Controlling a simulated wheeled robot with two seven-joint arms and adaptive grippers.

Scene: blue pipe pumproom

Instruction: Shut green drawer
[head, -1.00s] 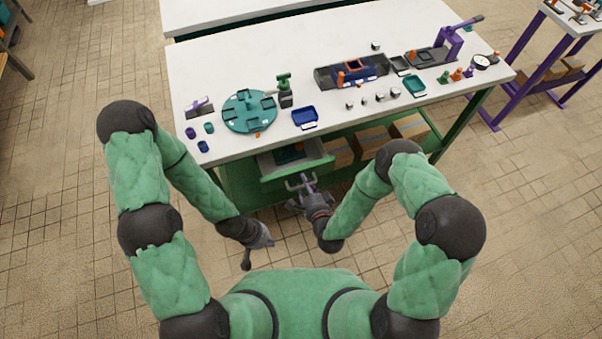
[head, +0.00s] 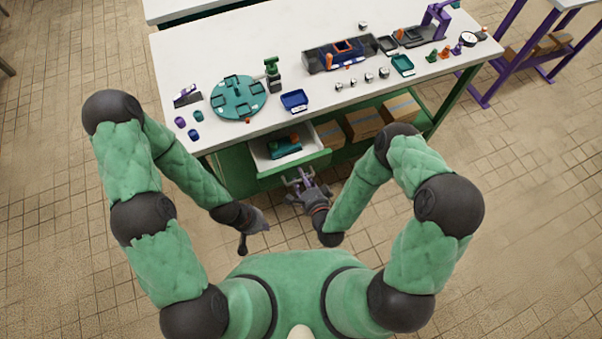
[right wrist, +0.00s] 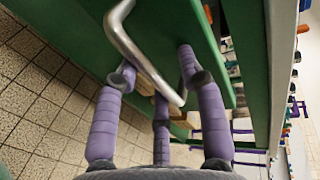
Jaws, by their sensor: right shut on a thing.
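The green drawer (head: 294,171) under the workbench stands open, with a teal item (head: 286,149) and a small orange one inside. Its bent metal handle (right wrist: 143,52) shows in the right wrist view. My right gripper (head: 301,179) is at the drawer front, and its purple fingers (right wrist: 155,85) are shut on the handle. My left gripper (head: 257,226) hangs lower, left of the right one and apart from the drawer. Its fingers are too small and dark to tell open from shut.
The white workbench top (head: 215,60) carries a teal round fixture (head: 238,98), a blue tray (head: 294,101) and several small parts. Cardboard boxes (head: 364,123) sit on the shelf right of the drawer. Tiled floor (head: 520,220) is clear at the right.

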